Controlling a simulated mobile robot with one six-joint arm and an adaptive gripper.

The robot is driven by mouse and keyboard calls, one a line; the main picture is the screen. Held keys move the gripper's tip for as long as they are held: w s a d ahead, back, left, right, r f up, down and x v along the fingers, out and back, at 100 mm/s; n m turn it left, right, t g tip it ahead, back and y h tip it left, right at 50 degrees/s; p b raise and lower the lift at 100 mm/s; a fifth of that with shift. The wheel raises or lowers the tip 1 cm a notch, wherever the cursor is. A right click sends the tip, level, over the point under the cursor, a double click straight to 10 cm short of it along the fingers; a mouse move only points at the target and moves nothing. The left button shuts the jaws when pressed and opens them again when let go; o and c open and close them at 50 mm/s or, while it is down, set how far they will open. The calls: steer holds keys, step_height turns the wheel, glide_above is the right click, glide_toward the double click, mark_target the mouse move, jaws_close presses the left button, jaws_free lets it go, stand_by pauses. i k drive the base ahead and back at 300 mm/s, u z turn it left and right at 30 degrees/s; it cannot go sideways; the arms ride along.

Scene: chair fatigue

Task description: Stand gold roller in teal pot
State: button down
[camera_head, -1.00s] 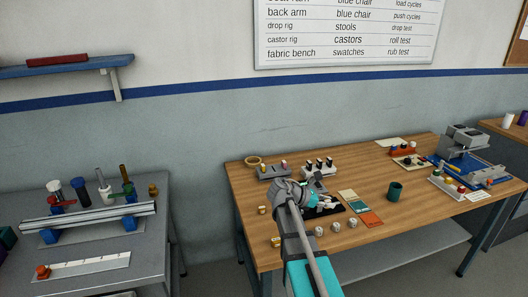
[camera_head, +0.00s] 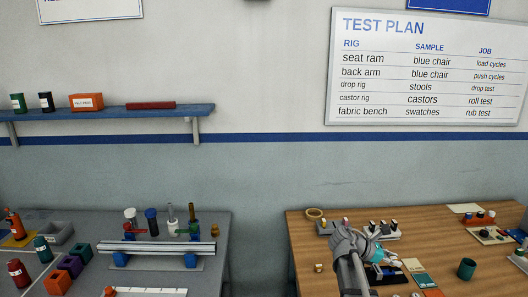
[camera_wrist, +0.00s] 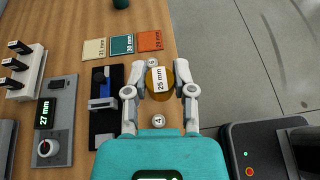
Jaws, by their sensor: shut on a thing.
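The gold roller (camera_wrist: 152,87), with a white "25 mm" label, sits between the two fingers of my gripper (camera_wrist: 159,91) in the wrist view. My gripper is shut on it, one finger on each side. The teal pot (camera_head: 467,269) stands on the wooden table in the head view, to the right of my arm. Only a bit of the pot (camera_wrist: 121,3) shows at the top edge of the wrist view. In the head view my arm hides the roller.
Small cards (camera_wrist: 122,44) lie between my gripper and the pot. A black stand (camera_wrist: 106,105) and a grey gauge reading "27 mm" (camera_wrist: 54,120) are left of my gripper. The table edge and bare floor (camera_wrist: 250,60) are on the right. A grey bench (camera_head: 220,270) stands left.

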mark_target(464, 275)
steer(key=k, duration=1.3)
steer(key=z, duration=0.15)
steer(key=i, duration=0.4)
steer(key=z, duration=0.75)
steer(key=i, duration=1.35)
steer(key=u, duration=0.3)
